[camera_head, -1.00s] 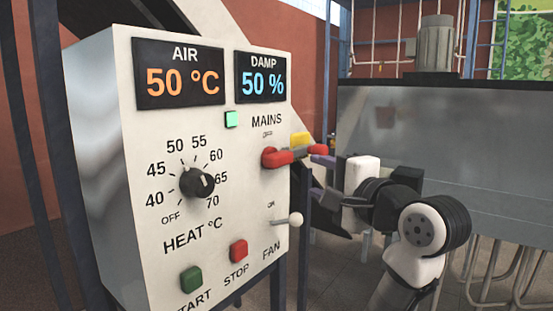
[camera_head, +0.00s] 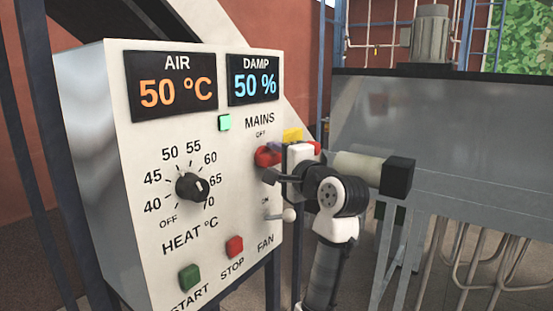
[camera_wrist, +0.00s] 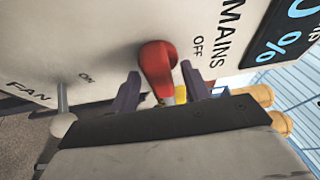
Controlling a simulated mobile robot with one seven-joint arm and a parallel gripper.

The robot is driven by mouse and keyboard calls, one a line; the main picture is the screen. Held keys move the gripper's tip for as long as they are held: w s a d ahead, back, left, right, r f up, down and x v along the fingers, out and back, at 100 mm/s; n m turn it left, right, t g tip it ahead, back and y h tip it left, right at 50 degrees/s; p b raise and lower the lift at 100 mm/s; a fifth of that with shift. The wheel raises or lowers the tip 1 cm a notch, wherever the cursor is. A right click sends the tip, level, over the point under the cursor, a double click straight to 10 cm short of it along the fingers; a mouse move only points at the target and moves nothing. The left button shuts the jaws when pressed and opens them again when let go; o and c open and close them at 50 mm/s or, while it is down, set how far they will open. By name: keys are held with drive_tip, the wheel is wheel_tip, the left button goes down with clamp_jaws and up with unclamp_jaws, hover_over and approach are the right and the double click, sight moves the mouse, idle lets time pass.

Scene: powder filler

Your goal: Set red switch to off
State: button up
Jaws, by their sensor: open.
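The red switch (camera_head: 266,156) is under the MAINS label on the white panel, its red handle sticking out to the right behind my gripper. In the wrist view the red switch (camera_wrist: 157,66) is between the two fingers, with the OFF label beyond one finger and the ON label beyond the other. My gripper (camera_head: 270,162) is open around the switch; in the wrist view my gripper (camera_wrist: 160,84) shows gaps on both sides of it. The gripper body hides part of the handle.
The fan lever (camera_head: 288,215) with a pale ball knob juts out just below my gripper. The heat knob (camera_head: 191,187), green start button (camera_head: 190,277) and red stop button (camera_head: 234,246) are left and below. A grey metal tank (camera_head: 470,140) stands to the right.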

drive_tip(key=c, duration=1)
drive_tip(key=shift+f, duration=0.1)
